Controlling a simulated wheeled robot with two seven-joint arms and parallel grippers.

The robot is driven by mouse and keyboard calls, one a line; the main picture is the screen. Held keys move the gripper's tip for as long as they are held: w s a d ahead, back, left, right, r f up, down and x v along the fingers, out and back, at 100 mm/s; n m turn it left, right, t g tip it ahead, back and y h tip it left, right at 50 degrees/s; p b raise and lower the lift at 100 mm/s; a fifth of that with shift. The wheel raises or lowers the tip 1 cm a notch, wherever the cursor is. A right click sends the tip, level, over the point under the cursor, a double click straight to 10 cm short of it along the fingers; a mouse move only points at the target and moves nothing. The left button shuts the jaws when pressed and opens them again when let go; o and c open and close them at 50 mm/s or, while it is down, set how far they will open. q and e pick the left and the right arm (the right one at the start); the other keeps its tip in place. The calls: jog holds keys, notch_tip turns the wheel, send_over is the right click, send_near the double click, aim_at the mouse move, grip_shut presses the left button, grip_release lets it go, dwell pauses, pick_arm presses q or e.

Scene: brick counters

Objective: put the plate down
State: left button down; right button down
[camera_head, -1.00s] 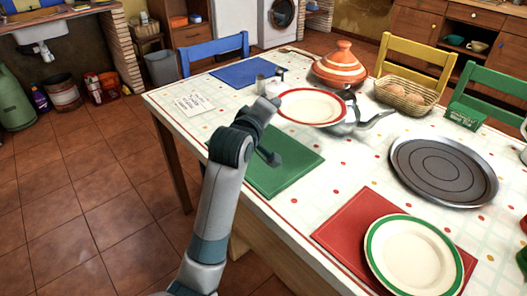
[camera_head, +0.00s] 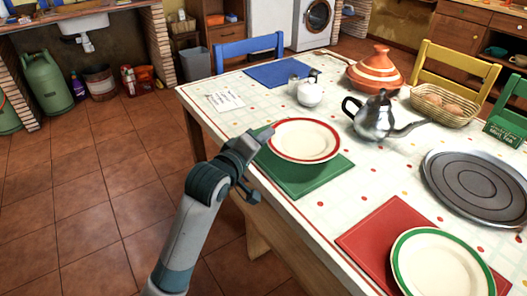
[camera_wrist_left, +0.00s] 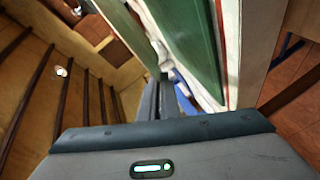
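The cream plate with a red rim (camera_head: 304,141) is level over the far part of the green placemat (camera_head: 310,178). I cannot tell whether it touches the mat or hovers just above. My left gripper (camera_head: 264,135) is at the plate's left rim and appears shut on it. In the left wrist view the two fingers (camera_wrist_left: 168,98) are close together, with the green placemat (camera_wrist_left: 185,40) beyond; the grip itself is hard to see there. My right gripper is not in view.
A round metal tray (camera_head: 480,186) is at right. A green-rimmed plate (camera_head: 440,264) lies on a red placemat (camera_head: 372,236) in front. A blue placemat (camera_head: 281,73) is at the back.

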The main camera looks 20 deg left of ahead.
aim_at(263, 158)
pick_arm(q)
jog(key=shift+s+a, duration=0.2)
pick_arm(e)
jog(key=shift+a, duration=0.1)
pick_arm(q)
jog(key=shift+f, duration=0.1)
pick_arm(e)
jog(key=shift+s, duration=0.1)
pick_arm(q)
jog(key=shift+f, duration=0.3)
notch_tip(263, 158, down, 3)
jog(key=shift+b, duration=0.55)
jog(key=shift+f, duration=0.2)
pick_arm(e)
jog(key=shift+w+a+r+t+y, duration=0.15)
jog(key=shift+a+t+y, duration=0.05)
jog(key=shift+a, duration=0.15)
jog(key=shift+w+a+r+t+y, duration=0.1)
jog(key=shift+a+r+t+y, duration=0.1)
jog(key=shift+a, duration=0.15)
pick_arm(q)
jog(key=shift+f, duration=0.1)
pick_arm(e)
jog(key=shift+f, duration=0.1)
pick_arm(q)
jog(key=c, duration=2.3)
grip_release()
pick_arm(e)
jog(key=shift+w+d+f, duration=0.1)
